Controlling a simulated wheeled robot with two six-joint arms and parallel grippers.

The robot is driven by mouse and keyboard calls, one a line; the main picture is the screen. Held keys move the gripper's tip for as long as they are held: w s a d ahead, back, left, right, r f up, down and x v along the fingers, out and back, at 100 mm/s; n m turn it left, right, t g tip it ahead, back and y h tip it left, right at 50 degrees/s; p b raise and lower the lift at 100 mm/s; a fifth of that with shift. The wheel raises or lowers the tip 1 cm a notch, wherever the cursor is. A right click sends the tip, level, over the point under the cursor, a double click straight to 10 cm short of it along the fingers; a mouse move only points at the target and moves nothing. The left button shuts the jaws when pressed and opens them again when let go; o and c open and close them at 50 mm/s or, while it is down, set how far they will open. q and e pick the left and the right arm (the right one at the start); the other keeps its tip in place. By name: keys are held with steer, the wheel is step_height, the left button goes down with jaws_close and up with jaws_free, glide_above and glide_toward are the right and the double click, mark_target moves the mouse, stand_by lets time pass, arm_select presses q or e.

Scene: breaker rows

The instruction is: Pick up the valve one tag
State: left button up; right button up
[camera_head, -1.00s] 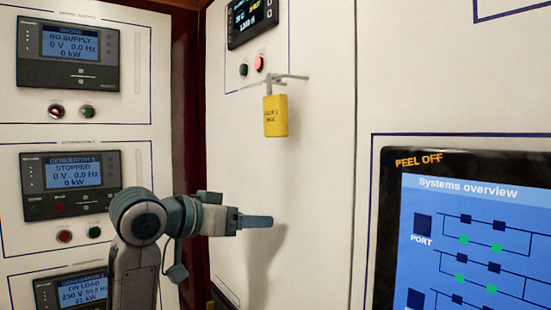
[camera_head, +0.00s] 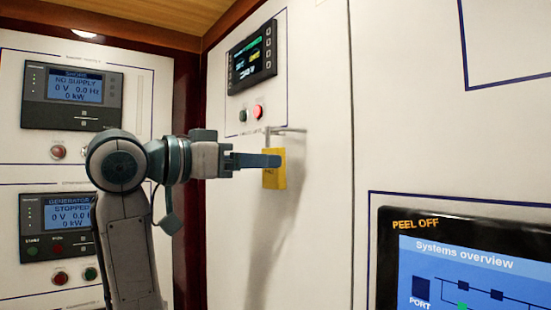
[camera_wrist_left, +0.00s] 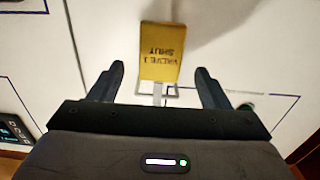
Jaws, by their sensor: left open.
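The yellow valve one tag (camera_head: 273,177) hangs from a metal hook (camera_head: 285,130) on the white panel in the head view. My left gripper (camera_head: 272,161) overlaps the upper part of the tag there. In the left wrist view the tag (camera_wrist_left: 161,52) shows dark lettering that appears upside down, reading "VALVE 1 SHUT". It lies between and just beyond the open fingertips of my left gripper (camera_wrist_left: 160,72), with a gap on each side. My right gripper is in neither view.
A small display (camera_head: 252,58) with green and red buttons sits on the panel above the hook. Breaker panels (camera_head: 72,98) are at the left. A large "PEEL OFF" screen (camera_head: 465,262) is at the lower right. The panel right of the tag is bare.

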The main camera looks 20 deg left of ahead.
arm_select(q)
steer(key=p+x, duration=0.4)
steer(key=shift+w+d+r, duration=0.15)
steer(key=shift+w+d, duration=0.1)
steer(key=shift+d, duration=0.05)
steer(key=shift+w+d, duration=0.15)
steer(key=shift+a, duration=0.2)
steer(key=shift+c, duration=1.3)
steer(key=c, duration=0.7)
steer(key=shift+c, duration=0.5)
steer(key=shift+d, duration=0.1)
